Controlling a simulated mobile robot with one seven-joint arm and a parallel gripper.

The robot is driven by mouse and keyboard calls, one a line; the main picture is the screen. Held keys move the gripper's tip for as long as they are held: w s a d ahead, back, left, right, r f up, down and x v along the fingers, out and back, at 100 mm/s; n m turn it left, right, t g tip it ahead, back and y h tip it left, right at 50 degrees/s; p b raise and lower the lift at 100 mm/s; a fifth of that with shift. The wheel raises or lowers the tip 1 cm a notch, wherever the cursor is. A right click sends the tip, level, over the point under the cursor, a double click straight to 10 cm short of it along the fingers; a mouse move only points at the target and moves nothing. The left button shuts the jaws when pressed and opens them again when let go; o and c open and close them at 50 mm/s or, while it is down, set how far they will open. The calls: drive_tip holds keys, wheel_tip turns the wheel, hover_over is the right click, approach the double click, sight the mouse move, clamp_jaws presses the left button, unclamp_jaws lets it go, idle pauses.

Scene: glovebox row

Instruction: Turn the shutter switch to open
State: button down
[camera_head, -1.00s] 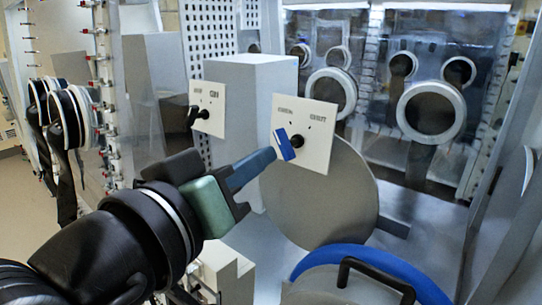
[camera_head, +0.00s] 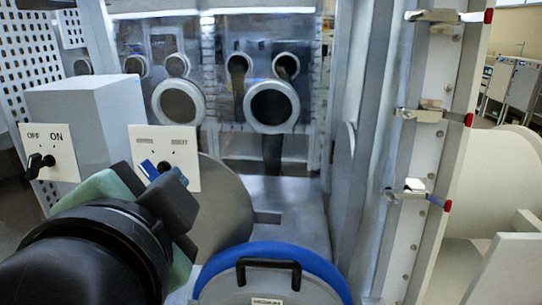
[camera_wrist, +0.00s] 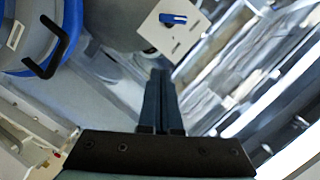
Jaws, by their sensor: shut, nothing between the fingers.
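The plate's small labels are too blurred to read. In the wrist view the blue handle (camera_wrist: 173,18) lies at the top, crosswise on its plate (camera_wrist: 188,35). My gripper (camera_wrist: 160,73) is shut and empty, its fingers pointing toward the plate and appearing short of the handle. In the head view my gripper's body covers the lower part of the plate and hides most of its fingers.
A second plate (camera_head: 60,150) with a black knob (camera_head: 38,164), marked OFF and ON, sits to the left. A blue-rimmed round lid (camera_head: 268,254) with a black handle is in front. Glove ports (camera_head: 272,105) line the back. A clamp-fitted frame (camera_head: 421,150) stands at right.

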sight(153, 175)
drive_tip(key=w+a+f+p, duration=0.4)
drive_tip(key=w, duration=0.3)
drive_tip(key=shift+w+a+f, duration=0.2)
drive_tip(key=shift+w+a, duration=0.05)
drive_tip(key=shift+a, duration=0.15)
drive_tip(key=shift+f, duration=0.15)
drive_tip(key=shift+a+f+m+b, duration=0.15)
drive_tip(key=shift+m+b, duration=0.15)
drive_tip(key=shift+b, duration=0.35)
